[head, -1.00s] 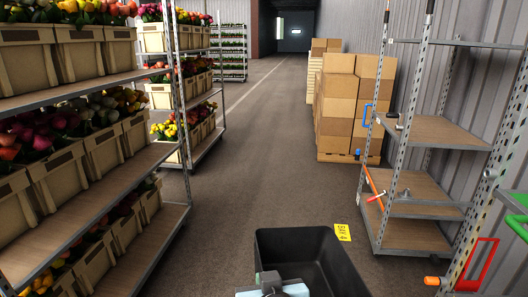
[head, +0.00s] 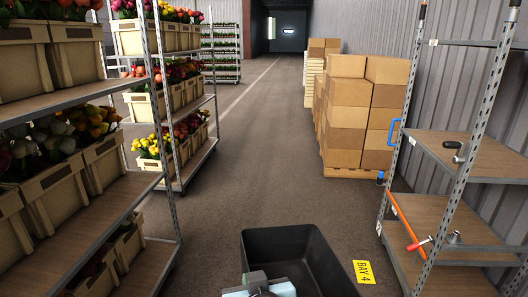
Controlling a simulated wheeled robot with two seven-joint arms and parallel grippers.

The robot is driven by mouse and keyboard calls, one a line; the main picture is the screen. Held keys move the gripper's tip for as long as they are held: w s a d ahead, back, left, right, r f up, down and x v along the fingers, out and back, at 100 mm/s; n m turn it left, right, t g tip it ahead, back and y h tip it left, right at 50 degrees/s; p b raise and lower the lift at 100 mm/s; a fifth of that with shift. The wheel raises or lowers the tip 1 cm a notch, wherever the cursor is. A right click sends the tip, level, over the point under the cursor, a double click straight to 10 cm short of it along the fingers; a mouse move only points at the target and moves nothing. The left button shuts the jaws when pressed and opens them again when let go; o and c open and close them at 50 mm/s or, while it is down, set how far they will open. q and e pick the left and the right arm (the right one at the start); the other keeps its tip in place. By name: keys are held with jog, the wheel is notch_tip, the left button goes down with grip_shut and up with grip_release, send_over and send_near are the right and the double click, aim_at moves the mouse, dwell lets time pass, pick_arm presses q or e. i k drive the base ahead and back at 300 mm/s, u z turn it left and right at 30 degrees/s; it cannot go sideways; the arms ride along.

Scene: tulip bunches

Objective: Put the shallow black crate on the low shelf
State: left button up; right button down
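A black crate (head: 338,268), open at the top, is at the bottom of the head view, just right of the middle. Its near side is cut off by the frame and partly hidden by grey and pale blue parts of my own body. Its inside looks empty where it shows. The low shelf (head: 438,215) is a brown wooden board of the metal rack at the right, with another low board under it. Neither gripper can be made out, and what bears the crate is hidden.
A yellow BAY 4 sign (head: 363,271) lies on the floor between crate and rack. Stacked cartons (head: 345,125) stand behind. Flower racks (head: 150,205) line the left. The middle aisle is clear.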

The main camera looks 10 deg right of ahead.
aim_at(428, 222)
jog(key=z, duration=0.15)
jog(key=i, duration=1.4)
jog(key=z, duration=0.6)
jog(key=i, duration=1.4)
jog(key=z, duration=0.9)
jog(key=i, duration=1.15)
jog(key=z, duration=0.35)
